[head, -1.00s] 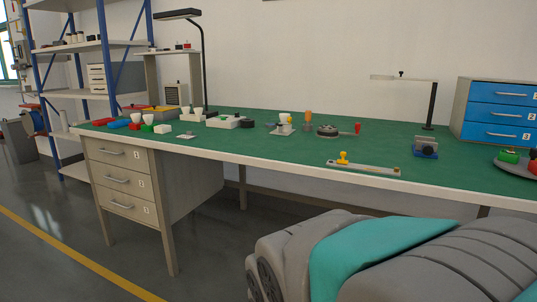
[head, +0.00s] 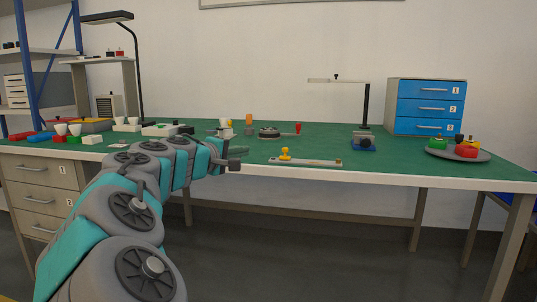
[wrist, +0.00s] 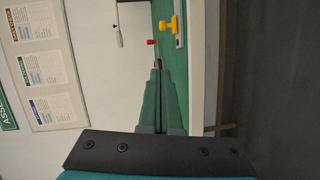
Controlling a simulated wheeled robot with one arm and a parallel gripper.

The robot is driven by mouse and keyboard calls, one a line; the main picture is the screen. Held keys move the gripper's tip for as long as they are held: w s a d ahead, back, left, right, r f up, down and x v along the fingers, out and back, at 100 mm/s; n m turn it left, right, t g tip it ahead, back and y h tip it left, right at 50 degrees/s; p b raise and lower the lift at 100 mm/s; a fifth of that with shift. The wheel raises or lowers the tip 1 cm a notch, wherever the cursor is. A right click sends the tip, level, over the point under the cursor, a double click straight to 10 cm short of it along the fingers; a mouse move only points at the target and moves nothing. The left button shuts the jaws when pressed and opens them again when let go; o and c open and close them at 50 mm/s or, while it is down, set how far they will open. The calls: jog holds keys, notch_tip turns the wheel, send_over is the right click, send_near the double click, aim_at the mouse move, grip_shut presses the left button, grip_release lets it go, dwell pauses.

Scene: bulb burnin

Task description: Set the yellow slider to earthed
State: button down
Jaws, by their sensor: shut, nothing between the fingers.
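The yellow slider (head: 285,153) stands near the left end of a pale flat rail (head: 318,162) at the bench's front edge. In the wrist view the yellow slider (wrist: 170,26) shows at the top, on the rail (wrist: 182,41), beyond my fingers. My gripper (head: 238,158) is left of the slider, apart from it, over the front of the bench. In the wrist view my gripper (wrist: 158,66) is shut with nothing held. Any position markings on the rail are too small to read.
Behind the rail are a round dark device (head: 269,132) and a red-tipped lever (head: 298,128). A blue vise-like block (head: 363,142) and a round tray (head: 440,154) stand to the right. Green bench top (head: 385,163) is clear right of the rail.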

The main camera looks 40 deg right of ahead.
jog(key=shift+d, duration=0.1)
jog(key=x, duration=0.4)
jog(key=s+x, duration=0.1)
jog(key=x, duration=0.3)
jog(key=s+x, duration=0.1)
jog(key=x, duration=0.3)
jog(key=shift+d+f, duration=0.15)
jog(key=shift+d, duration=0.2)
jog(key=shift+s+d+f, duration=0.1)
jog(key=shift+s+d, duration=0.05)
jog(key=shift+d, duration=0.35)
jog(key=s+d, duration=0.3)
jog(key=s+d+b, duration=0.1)
jog(key=s+d, duration=0.2)
jog(key=s, duration=0.1)
jog(key=s+d+b, duration=0.1)
jog(key=s+d, duration=0.2)
jog(key=shift+s, duration=0.35)
